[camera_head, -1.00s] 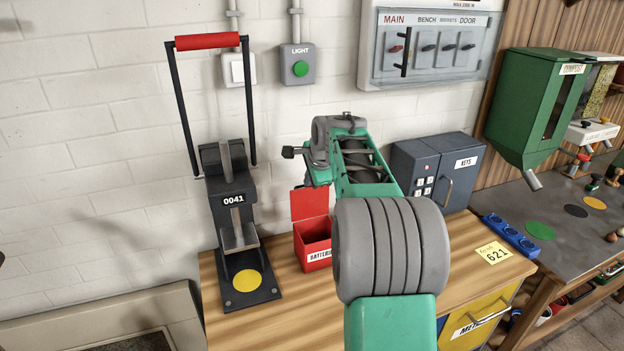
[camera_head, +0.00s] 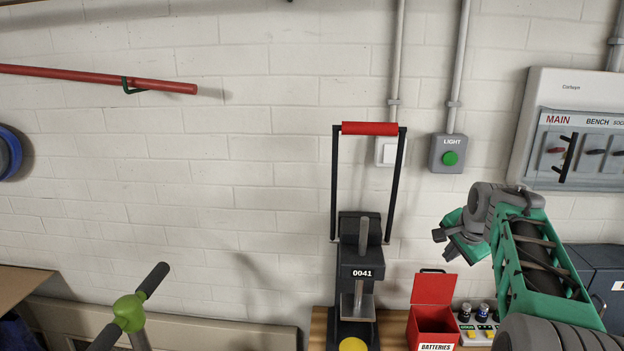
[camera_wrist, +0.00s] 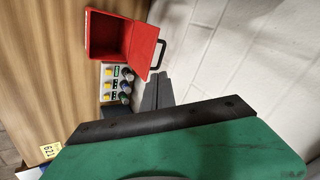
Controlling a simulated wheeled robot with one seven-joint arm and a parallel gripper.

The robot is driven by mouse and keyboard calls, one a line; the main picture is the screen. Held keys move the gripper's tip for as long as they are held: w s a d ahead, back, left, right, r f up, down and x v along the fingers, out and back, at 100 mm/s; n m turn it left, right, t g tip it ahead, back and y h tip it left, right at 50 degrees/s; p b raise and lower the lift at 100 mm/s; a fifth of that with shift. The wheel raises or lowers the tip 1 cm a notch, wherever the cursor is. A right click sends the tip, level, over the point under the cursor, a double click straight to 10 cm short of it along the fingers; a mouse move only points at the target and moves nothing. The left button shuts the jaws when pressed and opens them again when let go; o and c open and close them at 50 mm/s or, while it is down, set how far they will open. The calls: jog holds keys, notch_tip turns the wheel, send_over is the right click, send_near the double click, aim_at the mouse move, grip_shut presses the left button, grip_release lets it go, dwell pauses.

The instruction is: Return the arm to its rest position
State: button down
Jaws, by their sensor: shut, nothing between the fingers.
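My arm (camera_head: 535,258) comes in from the lower right of the head view, green and grey, raised in front of the wall. My gripper (camera_head: 440,243) is at its left end, in the air above the open red batteries box and apart from it. In the wrist view the grey fingers of my gripper (camera_wrist: 157,92) lie together with nothing between them. The green wrist housing fills the lower part of that view and hides what lies behind it.
The red batteries box (camera_head: 432,325) stands open on the wooden bench (camera_head: 318,325). A black press marked 0041 (camera_head: 360,255) with a red-handled lever stands left of it.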

jog(key=s+a+f+n+g+y, duration=0.1)
jog(key=s+a+f+n+g, duration=0.2)
jog(key=s+f, duration=0.45)
jog(key=s+a+f+n+g, duration=0.2)
jog(key=s+a+f+n, duration=0.1)
jog(key=s+f+n, duration=0.5)
jog(key=s+a, duration=1)
jog(key=w+a+r+n+t, duration=0.1)
jog(key=a+r+n+t, duration=0.1)
jog(key=a+r, duration=0.4)
jog(key=shift+w+a+n+t, duration=0.2)
jog(key=shift+a+n+t, duration=0.25)
jog(key=shift+a, duration=0.25)
